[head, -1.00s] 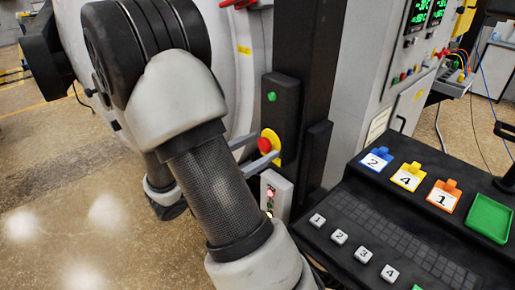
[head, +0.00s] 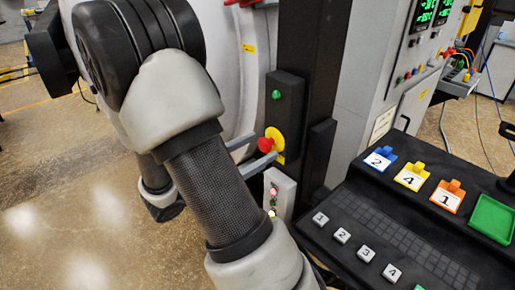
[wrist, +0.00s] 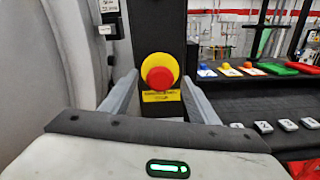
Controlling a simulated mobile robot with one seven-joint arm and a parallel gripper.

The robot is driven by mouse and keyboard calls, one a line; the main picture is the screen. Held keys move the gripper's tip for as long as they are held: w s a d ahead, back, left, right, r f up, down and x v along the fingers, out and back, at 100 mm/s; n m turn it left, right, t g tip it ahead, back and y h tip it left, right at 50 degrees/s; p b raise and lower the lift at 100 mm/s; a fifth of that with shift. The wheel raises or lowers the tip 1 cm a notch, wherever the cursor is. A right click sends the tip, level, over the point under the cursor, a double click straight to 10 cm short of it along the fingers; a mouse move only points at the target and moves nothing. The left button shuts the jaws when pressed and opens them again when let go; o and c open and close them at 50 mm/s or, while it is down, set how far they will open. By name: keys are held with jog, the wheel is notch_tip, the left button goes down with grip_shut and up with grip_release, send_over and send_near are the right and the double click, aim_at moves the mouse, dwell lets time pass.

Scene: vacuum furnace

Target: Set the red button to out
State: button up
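The red button (head: 265,145) is a round mushroom head on a yellow disc (head: 278,138), fixed to a black upright post. In the head view it stands out from the disc, with a gap showing between them. In the wrist view the red button (wrist: 160,78) faces me, centred between the fingers. My gripper (head: 266,144) is open, its two grey fingers on either side of the button. In the wrist view my gripper (wrist: 160,76) shows space between each finger and the red head; contact is not visible.
A green button (head: 276,95) sits above on the same post. A small light box (head: 279,192) with lit lamps is just below the fingers. A black console (head: 345,215) with numbered keys and tags lies to the right. Open floor is to the left.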

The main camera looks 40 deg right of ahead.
jog(key=s+a, duration=0.1)
jog(key=a, duration=1.6)
jog(key=shift+s+a+b, duration=0.15)
jog(key=shift+s+b, duration=0.05)
jog(key=shift+b, duration=0.15)
